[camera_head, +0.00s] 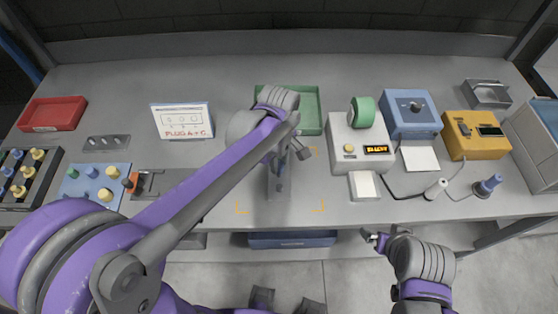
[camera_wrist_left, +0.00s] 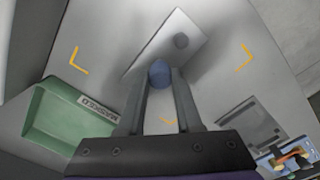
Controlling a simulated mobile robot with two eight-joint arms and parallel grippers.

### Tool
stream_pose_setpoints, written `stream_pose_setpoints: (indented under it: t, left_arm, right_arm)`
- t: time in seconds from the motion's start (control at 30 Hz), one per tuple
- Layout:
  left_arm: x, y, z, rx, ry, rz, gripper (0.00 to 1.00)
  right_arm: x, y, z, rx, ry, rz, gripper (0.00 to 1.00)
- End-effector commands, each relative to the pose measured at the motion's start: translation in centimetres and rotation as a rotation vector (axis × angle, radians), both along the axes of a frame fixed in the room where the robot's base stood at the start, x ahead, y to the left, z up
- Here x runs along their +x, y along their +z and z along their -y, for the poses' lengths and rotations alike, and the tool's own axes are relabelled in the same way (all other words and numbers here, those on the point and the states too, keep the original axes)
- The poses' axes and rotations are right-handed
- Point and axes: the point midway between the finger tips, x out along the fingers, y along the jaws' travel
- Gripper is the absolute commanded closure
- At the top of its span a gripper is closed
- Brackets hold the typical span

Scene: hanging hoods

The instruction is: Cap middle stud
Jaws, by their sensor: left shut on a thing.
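My left gripper (camera_head: 283,160) is over the marked work area at the middle of the table. The grey plate (camera_wrist_left: 150,58) lies under the cap, inside the yellow corner marks. In the head view the plate (camera_head: 278,190) is partly covered by my arm. My right gripper (camera_head: 376,238) hangs empty before the table's front edge.
A green bin (camera_head: 308,112) is behind the work area. A white device (camera_head: 359,140) stands to its right, with blue (camera_head: 410,113) and yellow (camera_head: 475,133) boxes beyond. A blue block with caps (camera_head: 93,186), a sign (camera_head: 182,120) and a red bin (camera_head: 53,113) are left.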

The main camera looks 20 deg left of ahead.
Motion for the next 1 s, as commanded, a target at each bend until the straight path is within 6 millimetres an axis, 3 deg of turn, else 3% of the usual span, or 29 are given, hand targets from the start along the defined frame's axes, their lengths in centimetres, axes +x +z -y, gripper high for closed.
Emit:
stream_pose_setpoints:
  t: [1.0]
  left_arm:
    - [0.0,-1.5,0.0,0.000,0.000,0.000,1.00]
  right_arm:
    - [-0.4,-1.3,0.0,0.000,0.000,-0.008,0.00]
